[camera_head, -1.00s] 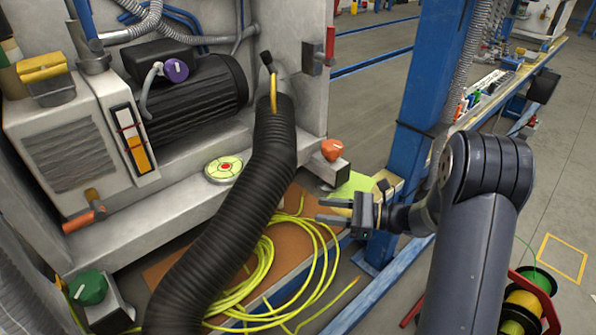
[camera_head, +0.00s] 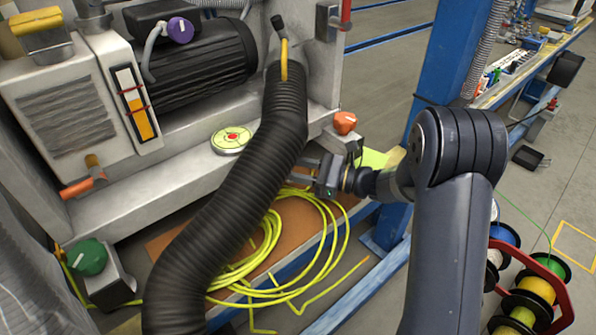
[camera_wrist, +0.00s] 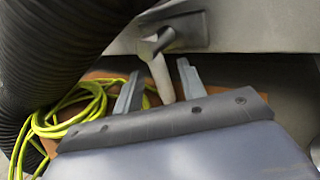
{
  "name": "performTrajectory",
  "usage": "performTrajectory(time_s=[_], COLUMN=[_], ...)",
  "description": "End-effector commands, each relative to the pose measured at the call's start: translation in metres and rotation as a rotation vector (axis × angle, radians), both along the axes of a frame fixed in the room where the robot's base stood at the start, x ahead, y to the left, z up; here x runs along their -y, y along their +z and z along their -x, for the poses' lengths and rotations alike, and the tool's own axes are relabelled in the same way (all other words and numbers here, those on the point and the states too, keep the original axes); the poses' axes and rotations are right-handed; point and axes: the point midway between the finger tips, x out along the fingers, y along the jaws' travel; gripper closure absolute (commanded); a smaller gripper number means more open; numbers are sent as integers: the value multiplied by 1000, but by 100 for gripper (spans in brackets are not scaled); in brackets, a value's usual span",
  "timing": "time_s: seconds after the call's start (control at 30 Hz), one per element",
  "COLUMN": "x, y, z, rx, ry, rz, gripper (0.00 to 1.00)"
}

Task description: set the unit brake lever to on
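In the wrist view, a pale lever (camera_wrist: 159,79) hangs from a dark pivot on a grey mount (camera_wrist: 188,31) at the edge of the machine's base. My gripper (camera_wrist: 158,68) is open, with one finger to each side of the lever in the picture. I cannot tell whether either finger touches it. No label shows on it. In the head view, my gripper (camera_head: 301,168) is beside the black hose at the machine's lower ledge, its fingertips partly hidden behind the hose. I cannot make out the pale lever there.
The thick black corrugated hose (camera_head: 232,195) runs close to the left of my gripper. A red-orange knob (camera_head: 345,122) sits just above my gripper, with coiled yellow cable (camera_head: 245,280) below. A blue post (camera_head: 437,70) and cable reels (camera_head: 535,290) stand to the right.

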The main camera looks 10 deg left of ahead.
Motion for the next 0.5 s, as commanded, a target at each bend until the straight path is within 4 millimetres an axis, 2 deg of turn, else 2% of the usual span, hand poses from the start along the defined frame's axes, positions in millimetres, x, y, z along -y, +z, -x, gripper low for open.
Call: performTrajectory(time_s=[0.2, 0.5], x=[0, 0], y=[0, 0], z=[0, 0], rx=[0, 0], ry=[0, 0], rz=[0, 1], gripper=[61, 86])
